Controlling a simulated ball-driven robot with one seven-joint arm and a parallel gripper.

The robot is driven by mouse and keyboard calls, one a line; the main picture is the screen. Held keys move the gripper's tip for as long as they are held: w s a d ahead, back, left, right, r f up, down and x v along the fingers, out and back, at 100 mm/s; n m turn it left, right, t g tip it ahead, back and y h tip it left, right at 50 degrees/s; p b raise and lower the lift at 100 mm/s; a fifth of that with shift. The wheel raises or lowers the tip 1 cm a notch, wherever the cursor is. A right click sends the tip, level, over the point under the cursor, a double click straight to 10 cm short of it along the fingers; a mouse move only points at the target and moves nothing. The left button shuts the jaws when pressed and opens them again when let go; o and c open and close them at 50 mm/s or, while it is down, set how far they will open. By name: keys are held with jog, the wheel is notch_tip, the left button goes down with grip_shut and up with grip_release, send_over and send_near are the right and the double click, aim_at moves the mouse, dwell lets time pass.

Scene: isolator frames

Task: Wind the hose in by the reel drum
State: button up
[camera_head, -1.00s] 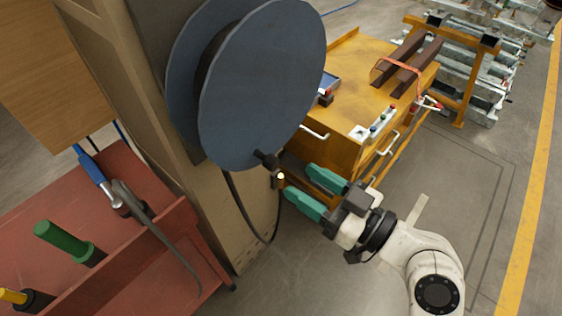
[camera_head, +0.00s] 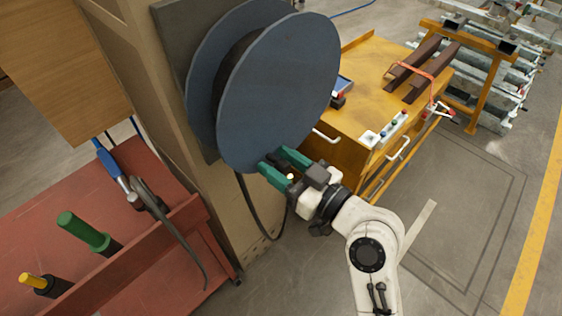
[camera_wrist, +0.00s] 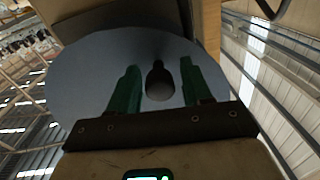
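The reel drum (camera_head: 280,95) is a large blue-grey spool mounted on a beige column. It also fills the middle of the wrist view (camera_wrist: 85,85). A dark hose (camera_head: 247,205) hangs in a loop from below the drum. A black crank handle (camera_wrist: 160,82) stands out from the drum's face near its lower edge. My gripper (camera_head: 284,168) has green fingers and is at the drum's lower edge. In the wrist view its fingers (camera_wrist: 162,90) stand on either side of the handle, with a visible gap on both sides, so it is open.
A red bench (camera_head: 120,240) with tools stands at the lower left. A yellow cabinet (camera_head: 375,95) with a control box stands behind the drum on the right. Metal racks (camera_head: 490,85) stand further back. The grey floor at the right is clear.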

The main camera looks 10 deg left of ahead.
grip_shut()
dwell(0.3)
dwell(0.3)
